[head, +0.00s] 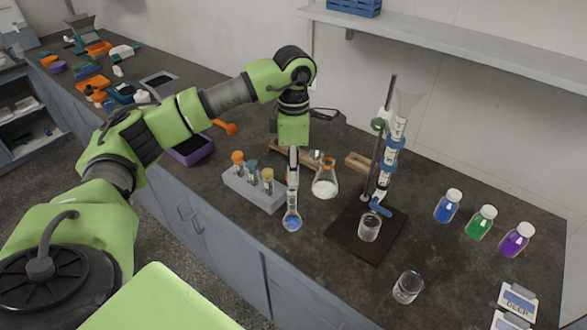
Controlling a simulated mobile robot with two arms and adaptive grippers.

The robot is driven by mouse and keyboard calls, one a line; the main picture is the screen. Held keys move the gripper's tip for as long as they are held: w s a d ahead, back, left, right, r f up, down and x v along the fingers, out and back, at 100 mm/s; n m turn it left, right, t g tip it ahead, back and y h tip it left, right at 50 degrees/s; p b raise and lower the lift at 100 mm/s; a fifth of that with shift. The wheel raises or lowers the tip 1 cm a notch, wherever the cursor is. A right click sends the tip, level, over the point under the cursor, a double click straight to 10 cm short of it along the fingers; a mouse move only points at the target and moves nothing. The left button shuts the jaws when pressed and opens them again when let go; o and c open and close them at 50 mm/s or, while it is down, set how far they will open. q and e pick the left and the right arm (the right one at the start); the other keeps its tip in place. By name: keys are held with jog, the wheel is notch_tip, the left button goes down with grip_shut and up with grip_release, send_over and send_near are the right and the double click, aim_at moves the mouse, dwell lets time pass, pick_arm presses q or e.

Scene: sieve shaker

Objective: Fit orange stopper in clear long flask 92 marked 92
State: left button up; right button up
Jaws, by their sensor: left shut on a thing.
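My left gripper (293,168) points down over the bench and is shut at the neck of a clear long flask with a round bulb and blue liquid (292,223). The fingers cover the upper neck, so its mouth and any mark are hidden. I cannot tell if the bulb touches the bench. An orange stopper (238,157) tops the left place of a pale rack (262,196), just left of the flask. A teal stopper (251,164) and a yellow stopper (268,174) stand beside it. My right gripper is not in view.
A conical flask with white contents and an orange top (325,185) stands close right of the gripper. A stand (374,250) with glassware is farther right. A purple bin (195,150) is left.

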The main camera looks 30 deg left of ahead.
pick_arm(q)
jog(key=shift+f, duration=0.15)
jog(key=shift+f+b, duration=0.65)
jog(key=shift+f, duration=0.1)
dwell(0.7)
jog(key=shift+f+b, duration=0.2)
jog(key=shift+b, duration=0.15)
jog(key=shift+f, duration=0.1)
dwell(1.5)
jog(key=o, duration=0.8)
jog(key=shift+o, duration=0.2)
